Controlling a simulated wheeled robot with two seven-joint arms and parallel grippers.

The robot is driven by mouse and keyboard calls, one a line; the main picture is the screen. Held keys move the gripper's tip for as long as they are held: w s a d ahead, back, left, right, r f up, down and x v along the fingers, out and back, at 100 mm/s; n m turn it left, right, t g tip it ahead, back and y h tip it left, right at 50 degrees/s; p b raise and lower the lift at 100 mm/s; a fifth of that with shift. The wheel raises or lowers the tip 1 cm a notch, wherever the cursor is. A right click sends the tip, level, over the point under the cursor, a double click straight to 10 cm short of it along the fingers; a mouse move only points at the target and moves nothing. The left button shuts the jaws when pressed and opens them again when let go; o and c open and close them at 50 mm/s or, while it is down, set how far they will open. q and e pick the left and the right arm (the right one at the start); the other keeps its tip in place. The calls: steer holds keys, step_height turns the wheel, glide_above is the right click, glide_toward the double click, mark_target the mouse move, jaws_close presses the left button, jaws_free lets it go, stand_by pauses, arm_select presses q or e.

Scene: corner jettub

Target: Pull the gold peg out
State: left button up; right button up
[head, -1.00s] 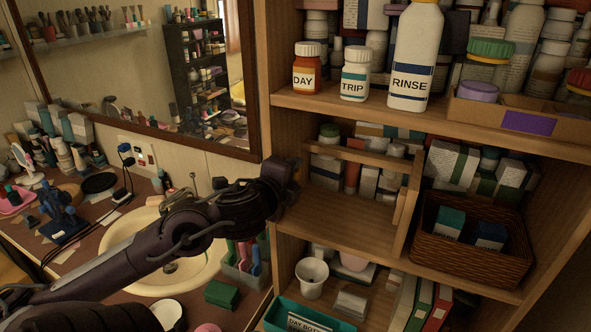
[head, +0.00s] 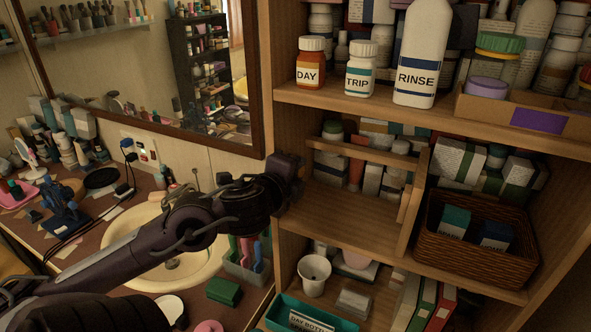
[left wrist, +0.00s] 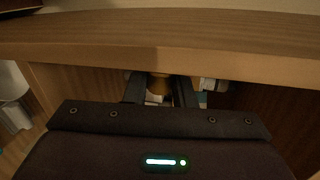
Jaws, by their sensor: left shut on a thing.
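My left gripper (head: 293,172) is at the left upright of the wooden shelf unit, level with the middle shelf. In the left wrist view its two dark fingers (left wrist: 160,91) reach forward under a wooden edge. A small gold-brown piece, which looks like the gold peg (left wrist: 159,84), shows between the fingers, and the gripper is shut on it. The gripper hides the peg in the head view. My right gripper is not in view.
Bottles labelled DAY (head: 309,72), TRIP (head: 359,79) and RINSE (head: 416,75) stand on the shelf above. A wicker basket (head: 475,262) holds boxes at the right. A white cup (head: 313,280) and teal tray (head: 345,323) are below. A sink (head: 125,235) lies left.

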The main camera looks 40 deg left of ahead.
arm_select(q)
steer(key=shift+w+d+f+b, duration=0.15)
steer(key=shift+w+d+b, duration=0.15)
steer(key=shift+d, duration=0.55)
steer(key=shift+w+d+f+b, duration=0.1)
steer(key=shift+w+d+b, duration=0.15)
steer(key=shift+d, duration=0.55)
stand_by(0.7)
